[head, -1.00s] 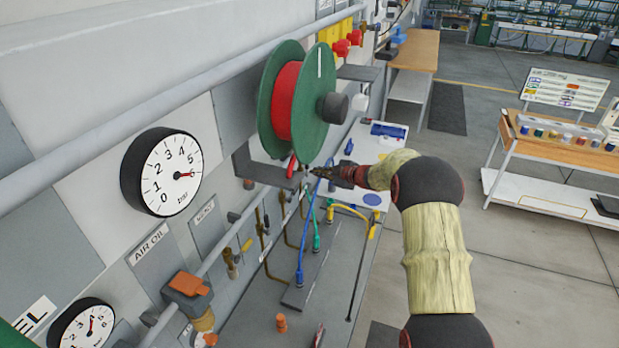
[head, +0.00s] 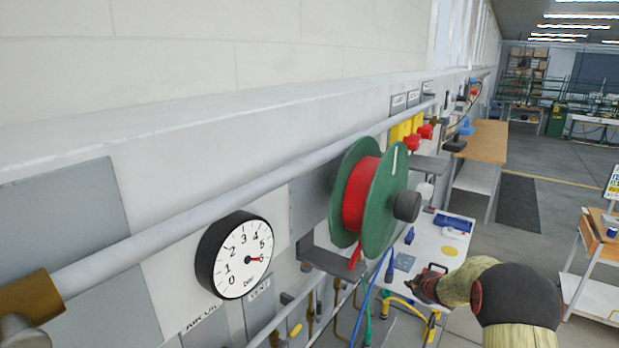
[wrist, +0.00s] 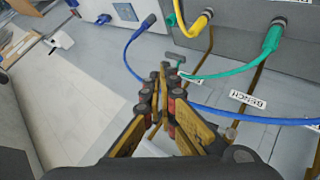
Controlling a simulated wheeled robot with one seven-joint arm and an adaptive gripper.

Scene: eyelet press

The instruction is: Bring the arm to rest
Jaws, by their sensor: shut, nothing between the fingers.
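My arm (head: 515,300) reaches in from the lower right of the head view. My gripper (head: 425,284) is in front of the bench beside the wall, below and right of the green and red reel (head: 365,200). In the wrist view my gripper (wrist: 160,75) is shut, its fingertips together with nothing between them. It is close to a blue hose (wrist: 135,50) and a teal hose (wrist: 225,70); I cannot tell whether it touches them.
A pressure gauge (head: 235,255) and a long pipe (head: 200,222) are on the wall at left. Yellow and red valves (head: 412,138) sit beyond the reel. A wooden bench (head: 480,142) stands further back. Open floor (head: 540,190) lies to the right.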

